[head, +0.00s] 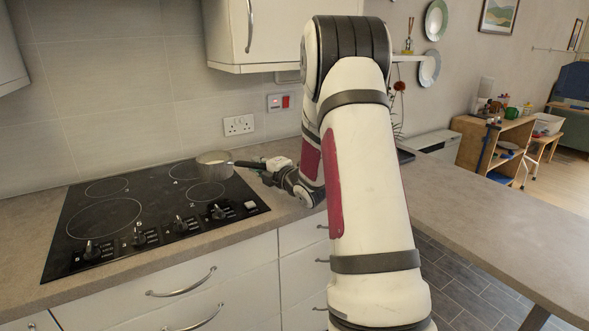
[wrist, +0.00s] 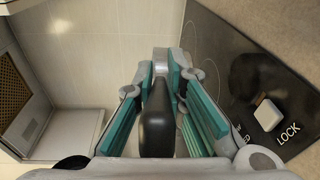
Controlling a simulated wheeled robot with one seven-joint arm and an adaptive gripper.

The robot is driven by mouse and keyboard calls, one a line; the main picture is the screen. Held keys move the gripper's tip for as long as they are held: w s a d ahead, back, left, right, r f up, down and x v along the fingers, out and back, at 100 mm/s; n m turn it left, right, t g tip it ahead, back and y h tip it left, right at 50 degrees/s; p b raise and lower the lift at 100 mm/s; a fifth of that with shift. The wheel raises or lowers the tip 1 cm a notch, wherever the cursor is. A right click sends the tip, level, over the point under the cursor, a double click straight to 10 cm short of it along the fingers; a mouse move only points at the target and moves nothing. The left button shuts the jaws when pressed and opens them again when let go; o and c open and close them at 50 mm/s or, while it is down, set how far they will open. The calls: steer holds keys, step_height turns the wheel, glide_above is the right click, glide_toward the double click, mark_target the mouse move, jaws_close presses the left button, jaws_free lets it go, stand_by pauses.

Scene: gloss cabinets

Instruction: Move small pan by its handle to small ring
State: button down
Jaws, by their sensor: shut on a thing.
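The small pan (head: 214,168) is a pale metal pan with a dark handle (head: 247,164). It is over the right part of the black hob (head: 150,205), near the back right ring (head: 184,171) and behind the small front right ring (head: 207,191). I cannot tell whether its base touches the glass. My gripper (head: 271,170) is shut on the handle from the right. In the wrist view, the black handle (wrist: 157,125) lies between the teal pads of my gripper (wrist: 158,88). The pan's bowl is mostly hidden there.
Larger rings (head: 103,218) are on the hob's left. Several black knobs (head: 138,236) stand along its front edge. A wall cabinet (head: 265,32) hangs above, and a socket (head: 239,125) is on the wall behind. The worktop (head: 480,215) on the right is clear.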

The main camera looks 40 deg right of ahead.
mark_target(244, 162)
steer(key=shift+y, duration=0.5)
steer(key=w+a, duration=0.2)
steer(key=w, duration=0.1)
steer(key=shift+w+a+r, duration=0.25)
steer(key=shift+a+r, duration=0.05)
steer(key=shift+r, duration=0.05)
steer(key=shift+f+b, duration=1.05)
steer(key=shift+f, duration=1.8)
steer(key=shift+f+b, duration=0.5)
steer(key=shift+f, duration=0.1)
steer(key=c, duration=1.6)
jaws_free()
steer(key=shift+o, duration=0.2)
steer(key=shift+s+f, duration=0.1)
steer(key=shift+f, duration=0.05)
steer(key=s, duration=0.8)
steer(key=s+r, duration=0.1)
steer(key=s, duration=0.3)
steer(key=shift+a+r, duration=0.1)
steer(key=shift+a, duration=0.3)
steer(key=shift+w, duration=0.1)
steer(key=shift+r, duration=0.1)
